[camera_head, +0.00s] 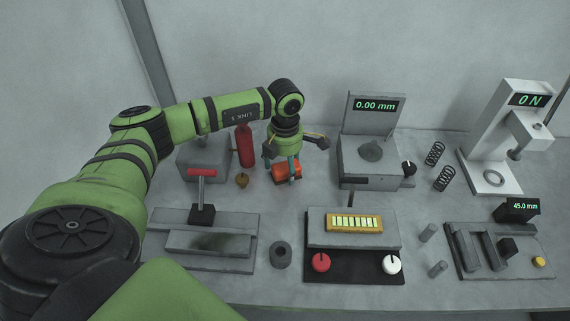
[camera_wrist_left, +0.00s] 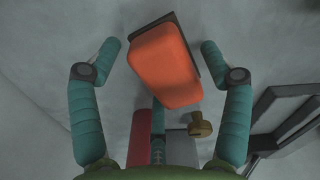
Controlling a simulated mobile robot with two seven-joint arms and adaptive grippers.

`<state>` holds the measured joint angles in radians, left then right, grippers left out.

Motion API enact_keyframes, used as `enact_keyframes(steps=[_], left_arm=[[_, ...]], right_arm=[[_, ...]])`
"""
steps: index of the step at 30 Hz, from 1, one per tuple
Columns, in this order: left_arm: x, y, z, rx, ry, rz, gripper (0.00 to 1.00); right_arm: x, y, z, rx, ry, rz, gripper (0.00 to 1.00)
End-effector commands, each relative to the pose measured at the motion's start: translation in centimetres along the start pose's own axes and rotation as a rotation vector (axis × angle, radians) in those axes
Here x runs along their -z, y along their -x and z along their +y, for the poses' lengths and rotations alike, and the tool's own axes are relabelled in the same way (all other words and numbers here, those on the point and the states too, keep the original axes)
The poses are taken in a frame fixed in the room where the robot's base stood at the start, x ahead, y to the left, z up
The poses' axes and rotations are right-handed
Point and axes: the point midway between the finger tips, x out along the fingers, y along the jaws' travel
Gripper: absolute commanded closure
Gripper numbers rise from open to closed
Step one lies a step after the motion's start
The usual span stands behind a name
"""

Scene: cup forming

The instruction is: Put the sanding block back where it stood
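The sanding block (camera_head: 289,174) is orange with a dark face along one side. In the head view it sits under my left gripper (camera_head: 291,157), on or just above the table near the red cylinder. In the left wrist view the block (camera_wrist_left: 166,68) lies slightly turned between the two teal fingers of the left gripper (camera_wrist_left: 161,46). I cannot tell whether the block rests flat on the table. My right gripper is not in view.
A red cylinder (camera_head: 245,147) and a small brass knob (camera_head: 242,180) stand just left of the block. A grey gauge station reading 0.00 mm (camera_head: 354,155) stands to the right. Bare table lies around the block.

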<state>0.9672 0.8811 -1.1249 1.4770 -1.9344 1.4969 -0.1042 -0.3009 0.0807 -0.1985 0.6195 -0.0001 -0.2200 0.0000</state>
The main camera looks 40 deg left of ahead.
Motion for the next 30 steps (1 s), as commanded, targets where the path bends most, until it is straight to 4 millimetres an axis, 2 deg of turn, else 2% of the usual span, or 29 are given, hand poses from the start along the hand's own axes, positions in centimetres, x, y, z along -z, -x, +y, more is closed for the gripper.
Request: enact_keyframes(steps=[8, 11, 13, 24, 30], left_arm=[[0.0, 0.1, 0.0, 0.0, 0.0, 0.0, 0.19], [0.0, 0.7, 0.0, 0.0, 0.0, 0.0, 0.19], [-0.1, 1.2, 0.1, -0.001, 0.0, -0.003, 0.19], [-0.1, 8.8, 0.1, -0.003, 0.0, -0.004, 0.19], [-0.1, 11.6, 0.0, -0.001, 0.0, -0.002, 0.19]], right_arm=[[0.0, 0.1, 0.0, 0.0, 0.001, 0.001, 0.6], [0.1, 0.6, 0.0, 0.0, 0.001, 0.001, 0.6], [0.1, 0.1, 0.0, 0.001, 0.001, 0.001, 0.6], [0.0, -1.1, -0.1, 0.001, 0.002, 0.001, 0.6], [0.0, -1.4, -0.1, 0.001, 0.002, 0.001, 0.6]])
